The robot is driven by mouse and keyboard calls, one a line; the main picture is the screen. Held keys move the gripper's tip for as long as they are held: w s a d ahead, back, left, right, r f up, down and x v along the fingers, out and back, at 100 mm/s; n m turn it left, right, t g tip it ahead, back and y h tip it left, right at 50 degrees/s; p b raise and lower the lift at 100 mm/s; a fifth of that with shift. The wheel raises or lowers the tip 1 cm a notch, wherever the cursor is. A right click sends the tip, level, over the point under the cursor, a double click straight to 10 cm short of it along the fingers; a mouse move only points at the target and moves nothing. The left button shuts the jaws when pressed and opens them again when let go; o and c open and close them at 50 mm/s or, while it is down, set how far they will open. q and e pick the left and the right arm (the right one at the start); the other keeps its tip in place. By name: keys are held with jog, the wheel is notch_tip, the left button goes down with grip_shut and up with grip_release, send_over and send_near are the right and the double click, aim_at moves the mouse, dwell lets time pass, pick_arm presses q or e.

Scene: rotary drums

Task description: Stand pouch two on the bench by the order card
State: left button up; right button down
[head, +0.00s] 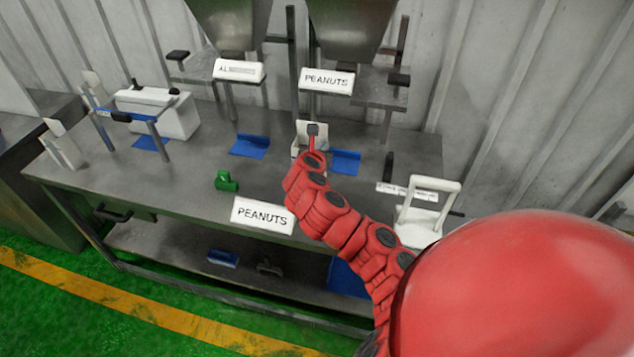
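My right arm, red, reaches in from the lower right, and its small dark gripper (313,131) is over the bench below the right hopper. A white, pouch-like object (299,146) is right at this gripper, partly covered by it. I cannot tell whether the fingers are closed on it, or which pouch it is. A white card reading PEANUTS (262,216) is at the bench's front edge, left of my arm; it may be the order card. The grey metal bench (180,187) has bare room behind that card. My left gripper is out of view.
Signs reading PEANUTS (326,81) and AL… (238,71) hang below two hoppers. Blue pads (250,146) lie on the bench. A green object (226,181) is near the front card. A white box (160,112) is left; a white frame-like stand (424,211) is right.

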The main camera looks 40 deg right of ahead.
notch_tip(320, 180, down, 9)
jog(key=shift+r+p, duration=0.15)
jog(key=shift+p, duration=0.7)
jog(key=c, duration=1.1)
grip_release()
jog(key=shift+s, duration=0.1)
jog(key=shift+o, duration=0.2)
jog(key=shift+a, duration=0.1)
